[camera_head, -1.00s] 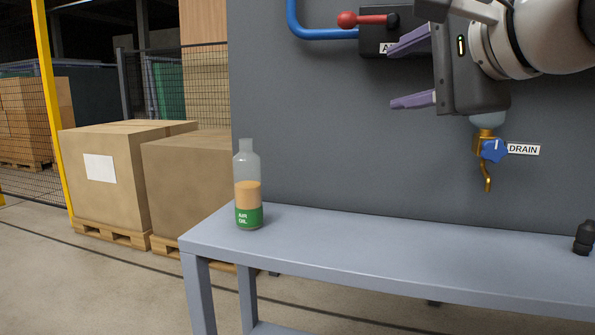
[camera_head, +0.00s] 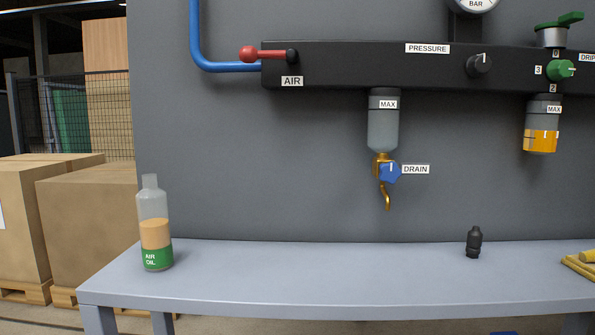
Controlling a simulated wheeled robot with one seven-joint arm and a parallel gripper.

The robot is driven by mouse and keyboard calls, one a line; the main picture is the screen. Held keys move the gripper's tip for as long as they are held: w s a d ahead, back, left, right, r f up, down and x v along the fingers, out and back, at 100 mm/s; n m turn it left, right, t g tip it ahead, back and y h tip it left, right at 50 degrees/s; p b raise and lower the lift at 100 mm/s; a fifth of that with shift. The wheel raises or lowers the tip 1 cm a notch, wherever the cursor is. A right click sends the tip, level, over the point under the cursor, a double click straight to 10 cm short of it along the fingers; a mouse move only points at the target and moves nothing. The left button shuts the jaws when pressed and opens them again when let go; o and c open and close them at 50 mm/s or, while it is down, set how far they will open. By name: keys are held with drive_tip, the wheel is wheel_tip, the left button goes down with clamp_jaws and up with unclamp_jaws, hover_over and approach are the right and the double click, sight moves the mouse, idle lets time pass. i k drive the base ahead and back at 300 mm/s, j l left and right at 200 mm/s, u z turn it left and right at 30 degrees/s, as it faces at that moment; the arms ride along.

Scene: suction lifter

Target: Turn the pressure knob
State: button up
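The pressure knob (camera_head: 479,65) is a small black round knob on the front of the black manifold bar (camera_head: 340,66), right of centre in the head view. A white PRESSURE label (camera_head: 427,48) sits to its upper left. A round gauge marked BAR (camera_head: 474,5) stands above it and is cut off by the top edge, so its needle reading is hidden. My gripper is not in the current view, and nothing touches the knob.
A red lever (camera_head: 264,54) marks AIR at the left. A clear bowl with a blue drain knob (camera_head: 390,171) and an amber oil bowl (camera_head: 541,126) hang below. An oil bottle (camera_head: 155,232) and a black fitting (camera_head: 474,242) stand on the bench (camera_head: 300,275); its middle is clear.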

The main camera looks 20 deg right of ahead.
sight(478, 65)
drive_tip(key=l+z, duration=0.1)
drive_tip(key=z, duration=0.25)
drive_tip(key=i+l+z, duration=0.1)
drive_tip(key=z, duration=0.3)
drive_tip(key=l+z, duration=0.1)
drive_tip(key=z, duration=0.25)
